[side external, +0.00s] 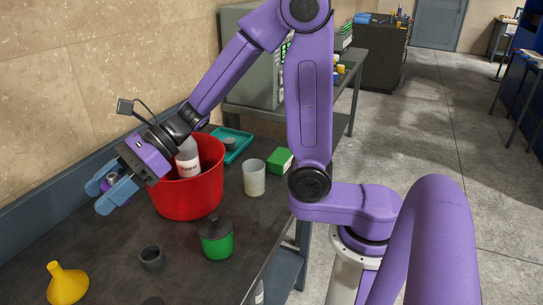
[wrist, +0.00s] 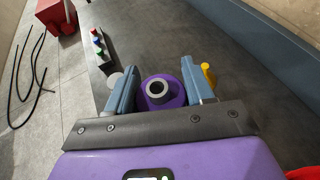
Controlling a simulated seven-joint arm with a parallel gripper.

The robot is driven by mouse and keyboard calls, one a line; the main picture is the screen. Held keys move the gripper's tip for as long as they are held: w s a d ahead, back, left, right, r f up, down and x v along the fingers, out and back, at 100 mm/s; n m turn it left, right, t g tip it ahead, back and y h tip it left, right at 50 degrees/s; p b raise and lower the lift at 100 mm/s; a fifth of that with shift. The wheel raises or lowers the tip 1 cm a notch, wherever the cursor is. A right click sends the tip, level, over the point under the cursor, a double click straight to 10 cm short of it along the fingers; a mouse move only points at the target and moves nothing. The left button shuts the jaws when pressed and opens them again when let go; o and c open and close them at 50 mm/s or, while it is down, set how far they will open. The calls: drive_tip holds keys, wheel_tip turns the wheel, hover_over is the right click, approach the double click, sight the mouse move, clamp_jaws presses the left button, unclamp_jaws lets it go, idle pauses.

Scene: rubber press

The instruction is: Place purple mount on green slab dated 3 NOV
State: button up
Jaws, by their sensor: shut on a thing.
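The purple mount (wrist: 175,101) has a round dark bore with a grey rim (wrist: 158,88) and sits between the two blue fingers in the wrist view. My gripper (wrist: 155,80) is shut on it.
The red bucket (side external: 187,202) holds a white bottle (side external: 187,160). Bare bench (side external: 110,240) shows at front left.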

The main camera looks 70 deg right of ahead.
drive_tip(key=w+d+m+t+h, duration=0.2)
drive_tip(key=w+d+m+t, duration=0.15)
drive_tip(key=d, duration=0.45)
drive_tip(key=w+d+m+t+h, duration=0.2)
drive_tip(key=w+d+m, duration=0.15)
drive_tip(key=d, duration=0.45)
drive_tip(key=d+m+t+h, duration=0.3)
drive_tip(key=d+m+h, duration=0.25)
drive_tip(key=d, duration=1.25)
drive_tip(key=m+g+h, duration=0.2)
drive_tip(key=m+h, duration=0.6)
drive_tip(key=h, duration=0.3)
hover_over(278, 153)
wheel_tip(278, 153, down, 10)
drive_tip(key=shift+f, duration=4.6)
drive_tip(key=shift+f+y, duration=0.15)
drive_tip(key=shift+y, duration=0.1)
drive_tip(key=o, duration=1.1)
